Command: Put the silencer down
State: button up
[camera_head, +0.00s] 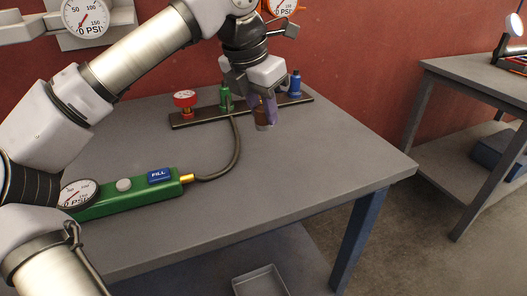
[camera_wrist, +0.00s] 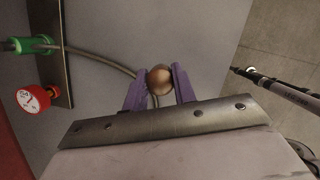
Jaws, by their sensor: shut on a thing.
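The silencer (camera_head: 262,126) is a small copper-brown part. My gripper (camera_head: 264,110) is shut on it, with its purple fingers on either side and pointing down. In the wrist view the silencer's round end (camera_wrist: 160,79) shows between the purple fingertips (camera_wrist: 160,84). The gripper holds it over the grey table (camera_head: 300,165), just in front of the dark rail (camera_head: 205,117). I cannot tell how high it is above the table top. The upper part of the silencer is hidden by the fingers.
The rail carries a red gauge fitting (camera_head: 185,100), a green fitting (camera_head: 226,95) and a blue one (camera_head: 295,84). A hose (camera_head: 237,150) runs to a green inflator (camera_head: 125,195). The front right tabletop is clear. An empty tray (camera_head: 260,281) lies below.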

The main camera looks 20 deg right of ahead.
notch_tip(320, 180, down, 9)
jog(key=shift+r+b, duration=0.1)
jog(key=shift+b, duration=0.2)
jog(key=shift+f, duration=0.2)
jog(key=o, duration=1)
jog(key=shift+r, duration=0.1)
jog(key=shift+r, duration=0.25)
jog(key=p+v, duration=0.1)
jog(key=v, duration=1)
jog(key=shift+s+a+r, duration=0.1)
jog(key=shift+r, duration=0.25)
